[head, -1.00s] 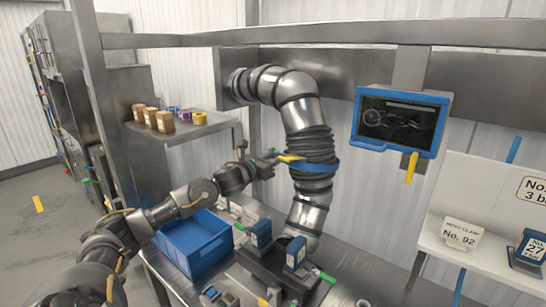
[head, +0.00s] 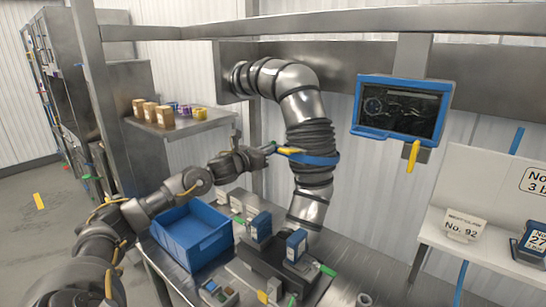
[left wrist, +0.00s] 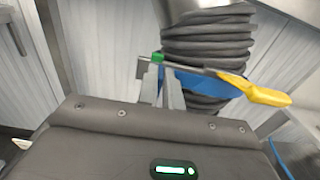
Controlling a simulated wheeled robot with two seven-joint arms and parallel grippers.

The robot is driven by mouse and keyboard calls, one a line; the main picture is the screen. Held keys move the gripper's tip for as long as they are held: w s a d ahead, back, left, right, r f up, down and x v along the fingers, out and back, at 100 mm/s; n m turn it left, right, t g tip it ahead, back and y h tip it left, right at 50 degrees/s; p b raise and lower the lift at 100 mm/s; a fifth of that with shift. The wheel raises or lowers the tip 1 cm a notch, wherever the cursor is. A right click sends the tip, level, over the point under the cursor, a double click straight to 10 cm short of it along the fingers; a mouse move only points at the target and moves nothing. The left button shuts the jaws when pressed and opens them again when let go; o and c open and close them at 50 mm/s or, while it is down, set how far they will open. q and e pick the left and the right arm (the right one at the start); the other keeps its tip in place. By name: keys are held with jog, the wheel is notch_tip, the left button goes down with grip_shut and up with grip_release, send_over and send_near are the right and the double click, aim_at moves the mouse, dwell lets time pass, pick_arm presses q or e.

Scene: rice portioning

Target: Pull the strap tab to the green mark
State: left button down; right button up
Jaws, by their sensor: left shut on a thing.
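The blue strap (head: 322,160) wraps around the ribbed grey duct (head: 312,135). Its yellow tab (head: 291,151) sticks out to the left of the duct. My left gripper (head: 272,149) is shut at the left end of the tab's grey rod. In the left wrist view, the gripper's fingers (left wrist: 163,87) close around the rod, with the yellow end (left wrist: 250,90) to the right. A small green piece (left wrist: 156,57) shows on the rod by the fingertips. The blue strap (left wrist: 198,84) runs behind, partly hidden. My right gripper is not in view.
A blue bin (head: 177,224) and small labelled units stand on the steel table below. A shelf (head: 193,127) with several boxes is at the left. A blue-framed screen (head: 402,107) with a yellow handle (head: 413,155) hangs at the right.

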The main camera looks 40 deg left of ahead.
pick_arm(q)
jog(key=shift+a, duration=0.45)
jog(key=c, duration=1.6)
grip_release()
jog(key=shift+d, duration=0.1)
jog(key=shift+o, duration=0.2)
jog(key=shift+s, duration=0.1)
jog(key=s+b, duration=0.8)
jog(key=s, duration=0.2)
jog(key=shift+s+b, duration=0.35)
jog(key=shift+b, duration=0.05)
jog(key=shift+d, duration=0.1)
